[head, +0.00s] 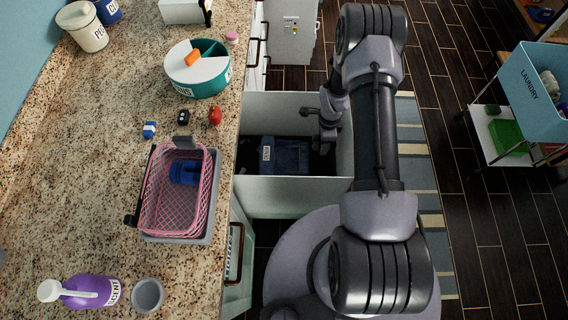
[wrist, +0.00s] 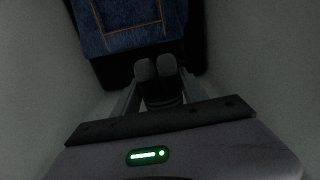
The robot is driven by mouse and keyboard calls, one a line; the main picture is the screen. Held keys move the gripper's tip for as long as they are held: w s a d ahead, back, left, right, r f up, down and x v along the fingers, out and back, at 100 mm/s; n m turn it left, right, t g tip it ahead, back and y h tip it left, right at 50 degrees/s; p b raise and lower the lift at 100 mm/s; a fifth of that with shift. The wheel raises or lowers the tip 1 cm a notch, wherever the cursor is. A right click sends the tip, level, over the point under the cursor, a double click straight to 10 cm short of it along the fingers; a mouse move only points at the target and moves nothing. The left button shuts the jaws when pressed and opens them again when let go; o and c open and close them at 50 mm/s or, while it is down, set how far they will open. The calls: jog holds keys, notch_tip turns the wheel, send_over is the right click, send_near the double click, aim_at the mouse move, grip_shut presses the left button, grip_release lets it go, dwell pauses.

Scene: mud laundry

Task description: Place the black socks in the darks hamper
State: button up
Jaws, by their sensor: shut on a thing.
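The black socks (wrist: 158,85) show in the wrist view as a dark bundle with two rounded grey ends. My gripper (wrist: 157,92) is shut on them, one finger on each side. In the head view my gripper (head: 326,148) points down inside an open pale pull-out drawer (head: 290,190); the socks cannot be made out there. Folded blue jeans (wrist: 128,25) lie on a black surface just beyond the socks. In the head view the jeans are a dark blue patch (head: 288,157) beside a small white label. I cannot tell whether the socks touch anything below.
The granite counter (head: 100,150) at left holds a pink basket (head: 150,200), a teal divided container (head: 198,82) and a purple bottle (head: 90,291). A blue laundry bin (head: 535,95) stands on a rack at right. The drawer's pale walls are close around my gripper.

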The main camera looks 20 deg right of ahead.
aim_at(319, 159)
notch_tip(319, 159, down, 10)
jog(key=b, duration=0.3)
jog(key=shift+f, duration=0.1)
jog(key=shift+s, duration=0.1)
jog(key=shift+f+b, duration=0.2)
jog(key=shift+b, duration=0.2)
jog(key=o, duration=1.4)
jog(key=shift+c, duration=0.2)
jog(key=shift+r, duration=0.1)
